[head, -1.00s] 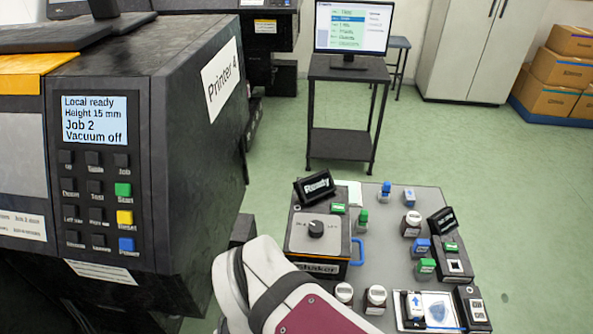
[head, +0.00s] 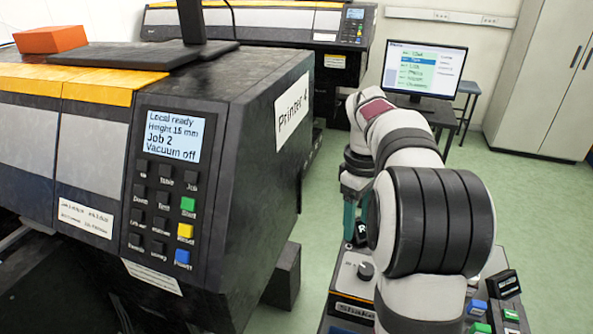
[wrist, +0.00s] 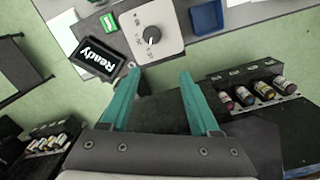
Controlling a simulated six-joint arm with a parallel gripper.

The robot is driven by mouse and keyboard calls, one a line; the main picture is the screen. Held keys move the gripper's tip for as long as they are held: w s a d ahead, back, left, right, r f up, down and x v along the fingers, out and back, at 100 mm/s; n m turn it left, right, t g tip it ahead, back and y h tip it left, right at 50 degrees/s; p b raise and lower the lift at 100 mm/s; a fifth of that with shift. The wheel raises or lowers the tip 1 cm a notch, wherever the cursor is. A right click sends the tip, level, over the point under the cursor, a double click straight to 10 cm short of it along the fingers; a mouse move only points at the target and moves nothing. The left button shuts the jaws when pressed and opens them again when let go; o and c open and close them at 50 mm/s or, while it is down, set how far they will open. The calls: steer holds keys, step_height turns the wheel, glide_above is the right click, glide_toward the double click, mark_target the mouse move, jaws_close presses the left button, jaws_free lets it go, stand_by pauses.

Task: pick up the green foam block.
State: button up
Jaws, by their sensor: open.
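My gripper (head: 357,218) reaches down over the far end of the grey cart, past the side of the printer. In the wrist view its two teal fingers (wrist: 160,75) are spread apart with nothing between them. A small green block (wrist: 108,23) with a pale mark lies beside the black Ready sign, ahead and left of the fingers and apart from them. Two more green pieces, a right one (head: 511,314) and a lower one (head: 480,327), show at the cart's right. I cannot tell which, if any, is foam. My arm hides much of the cart.
Printer 4 (head: 225,130) fills the left, with an orange block (head: 50,39) on top. The Ready sign (wrist: 96,57), dial box (wrist: 155,32) and blue tray (wrist: 208,17) are near my fingers. Bottle racks stand right (wrist: 250,93) and lower left (wrist: 48,142). Green floor is open at right.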

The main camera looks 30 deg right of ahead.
steer(key=s+d+f+n+g+h, duration=0.15)
steer(key=d+f, duration=0.25)
steer(key=d, duration=0.6)
steer(key=d+f+n+y, duration=0.1)
steer(key=d+f+n, duration=0.25)
steer(key=d, duration=0.55)
steer(key=shift+t+h, duration=0.25)
steer(key=f, duration=0.5)
steer(key=s+d+f, duration=0.1)
steer(key=f, duration=0.9)
steer(key=shift+s+d+f, duration=0.2)
steer(key=shift+s+d, duration=0.15)
jaws_close()
